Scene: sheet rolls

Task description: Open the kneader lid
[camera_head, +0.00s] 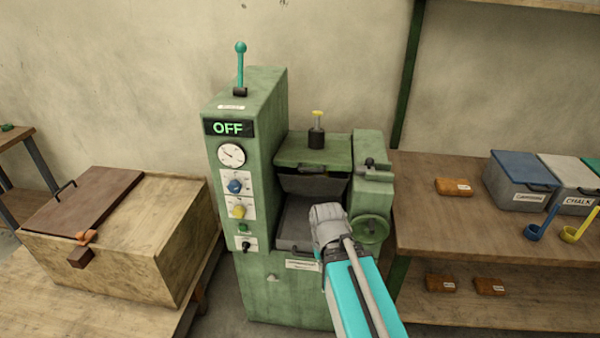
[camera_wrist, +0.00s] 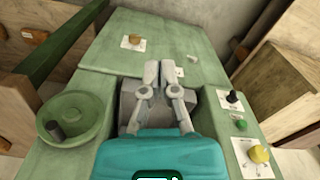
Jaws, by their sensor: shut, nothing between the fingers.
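The kneader (camera_head: 262,190) is a green machine with an "OFF" display on its tall left column. Its green lid panel (camera_head: 300,150) carries a black post with a yellow top, and a dark handle lies along its front edge. Below it are a dark gap and a grey surface (camera_head: 294,226). I cannot tell how far the lid is raised. The green top also shows in the wrist view (camera_wrist: 112,52). My gripper (camera_head: 325,212) is shut and empty, in front of the grey surface. In the wrist view its fingertips (camera_wrist: 161,68) point toward the green panel; contact is unclear.
A green handwheel (camera_head: 370,229) sits right of my gripper. A teal-knobbed lever (camera_head: 240,68) stands on the column. A wooden chest (camera_head: 110,235) is at left. A wooden shelf (camera_head: 430,222) at right bears boxes and orange-brown blocks.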

